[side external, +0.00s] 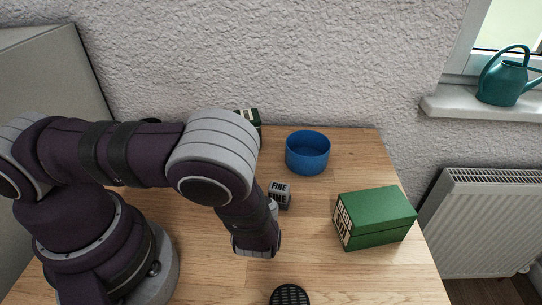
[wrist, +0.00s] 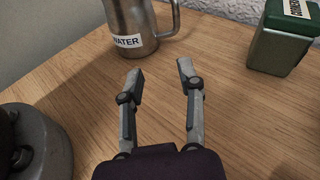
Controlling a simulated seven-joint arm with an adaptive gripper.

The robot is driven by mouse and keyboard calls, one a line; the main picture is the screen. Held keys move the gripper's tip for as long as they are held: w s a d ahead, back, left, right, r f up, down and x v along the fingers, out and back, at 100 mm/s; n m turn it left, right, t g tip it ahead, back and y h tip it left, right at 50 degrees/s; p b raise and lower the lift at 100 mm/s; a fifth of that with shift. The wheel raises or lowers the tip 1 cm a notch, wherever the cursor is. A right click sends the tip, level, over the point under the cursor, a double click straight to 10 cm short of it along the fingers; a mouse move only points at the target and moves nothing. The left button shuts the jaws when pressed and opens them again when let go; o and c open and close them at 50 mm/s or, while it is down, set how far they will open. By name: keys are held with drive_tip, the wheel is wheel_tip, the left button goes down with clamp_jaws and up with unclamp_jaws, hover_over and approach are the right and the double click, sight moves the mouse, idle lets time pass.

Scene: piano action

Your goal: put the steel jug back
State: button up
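The steel jug (wrist: 140,22) stands upright on the wooden table at the top of the wrist view. It has a white label reading WATER and a handle on its right side; its top is cut off by the frame. My gripper (wrist: 159,72) is open and empty, its fingers pointing towards the jug with a gap of bare table between. In the side external view the jug and my fingers do not show; my arm covers part of the table.
A green tin (wrist: 284,38) stands right of the jug. A blue bowl (side external: 307,155), a small grey box (side external: 279,195) marked FINE, a green box (side external: 376,218) and a black round grille (side external: 290,295) are on the table (side external: 350,280). A wall closes off the back.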

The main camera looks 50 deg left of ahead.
drive_tip(key=n+h, duration=0.1)
drive_tip(key=d+r+n+g+h, duration=0.1)
drive_tip(key=n+h, duration=0.1)
drive_tip(key=d+r+n+g+h, duration=0.1)
drive_tip(key=n+h, duration=0.1)
drive_tip(key=shift+s, duration=0.15)
drive_tip(key=s+d+r+n+t+h, duration=0.1)
drive_tip(key=d+r+n+t+h, duration=0.1)
drive_tip(key=r+n+h, duration=0.3)
drive_tip(key=s+d+r+n+t+h, duration=0.1)
drive_tip(key=d+r+n+t+h, duration=0.1)
drive_tip(key=r+n+t+h, duration=0.3)
wheel_tip(320, 180, up, 4)
drive_tip(key=shift+s+d+r+n, duration=0.15)
drive_tip(key=shift+s+n, duration=0.2)
drive_tip(key=shift+n, duration=0.55)
